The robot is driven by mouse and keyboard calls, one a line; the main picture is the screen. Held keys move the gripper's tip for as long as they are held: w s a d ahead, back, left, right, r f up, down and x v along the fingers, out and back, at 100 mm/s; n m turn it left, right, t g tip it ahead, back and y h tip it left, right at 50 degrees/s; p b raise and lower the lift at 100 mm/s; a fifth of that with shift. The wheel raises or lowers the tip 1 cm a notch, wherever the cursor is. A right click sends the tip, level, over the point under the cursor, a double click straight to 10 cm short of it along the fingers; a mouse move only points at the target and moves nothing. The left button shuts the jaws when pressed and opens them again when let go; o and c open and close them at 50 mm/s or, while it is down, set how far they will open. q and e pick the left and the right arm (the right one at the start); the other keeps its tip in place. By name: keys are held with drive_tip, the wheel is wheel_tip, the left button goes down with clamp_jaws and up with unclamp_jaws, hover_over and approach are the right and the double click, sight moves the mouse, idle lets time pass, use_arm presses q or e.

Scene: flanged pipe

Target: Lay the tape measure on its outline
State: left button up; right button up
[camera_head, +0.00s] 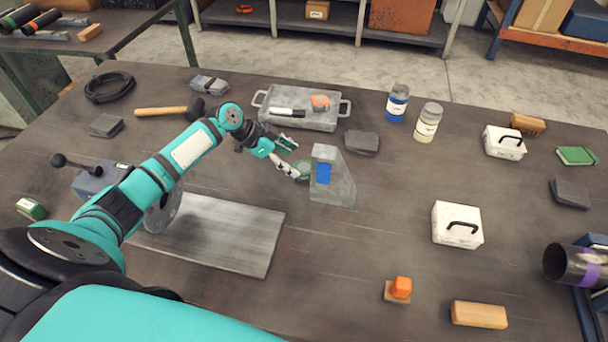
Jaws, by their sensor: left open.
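My left gripper (291,158) reaches in from the left over the middle of the table. It is open, its fingers spread just left of a grey angled block (338,186) with a blue patch on its face. No tape measure can be named for certain. A small orange-and-grey item (320,102) in the grey tray (310,122) could be one. No outline can be made out. My right gripper is not in view.
A hammer (165,111) and black cable coil (109,88) lie at the left. A metal plate (215,235) lies under my arm. Two bottles (397,104), white boxes (457,225) and an orange-topped block (400,288) stand to the right. The table's front middle is clear.

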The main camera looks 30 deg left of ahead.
sight(304, 168)
use_arm(q)
drive_tip(key=b+x, duration=0.3)
drive_tip(key=x, duration=0.1)
drive_tip(key=shift+w+d+f, duration=0.1)
drive_tip(key=shift+d+f, duration=0.05)
drive_tip(key=shift+f, duration=0.2)
drive_tip(key=shift+w+d+f, duration=0.1)
drive_tip(key=shift+w+f, duration=0.05)
drive_tip(key=c, duration=1.3)
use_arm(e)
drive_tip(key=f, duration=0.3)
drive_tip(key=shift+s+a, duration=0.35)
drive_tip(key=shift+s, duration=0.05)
